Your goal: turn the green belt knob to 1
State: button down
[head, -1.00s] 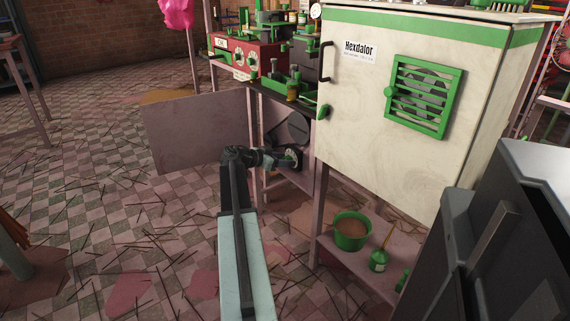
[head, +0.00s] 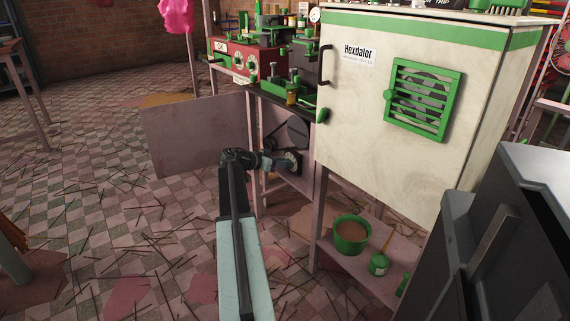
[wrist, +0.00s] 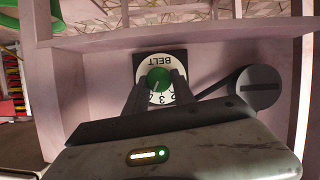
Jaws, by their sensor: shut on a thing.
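The green belt knob (wrist: 159,77) sits at the centre of a white dial (wrist: 142,68) on a black plate marked BELT, upside down in the wrist view. My gripper (wrist: 160,87) has one finger on each side of the knob and is shut on it. Several digits show along the dial's lower edge in that view, partly covered by the fingers. A pale mark shows on the knob, but I cannot tell which number it points to. In the head view the dial (head: 293,161) is small, and my gripper (head: 281,162) reaches it from the left and hides the knob.
A dark round pulley with a belt (wrist: 258,88) is beside the dial. The open panel (head: 195,133) stands left of my arm.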

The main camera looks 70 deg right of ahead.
jog(key=n+g+b, duration=0.1)
jog(key=n, duration=0.1)
jog(key=n+g+y+b, duration=0.1)
jog(key=n, duration=0.1)
jog(key=shift+w+f+g, duration=0.2)
jog(key=shift+f+g, duration=0.15)
jog(key=shift+g, duration=0.05)
jog(key=n+g+b, duration=0.1)
jog(key=n+b, duration=0.2)
jog(key=shift+f+g, duration=0.1)
jog(key=shift+g, duration=0.3)
jog(key=shift+n+g+b, duration=0.3)
jog(key=shift+n+b, duration=0.15)
jog(key=shift+n, duration=0.15)
jog(key=c, duration=1)
grip_release()
jog(key=shift+c, duration=0.2)
jog(key=shift+d, duration=0.1)
jog(key=shift+w+r, duration=0.1)
jog(key=shift+r, duration=0.1)
jog(key=p+v, duration=0.1)
jog(key=v, duration=0.6)
jog(key=shift+w+a, duration=0.2)
jog(key=shift+w, duration=0.1)
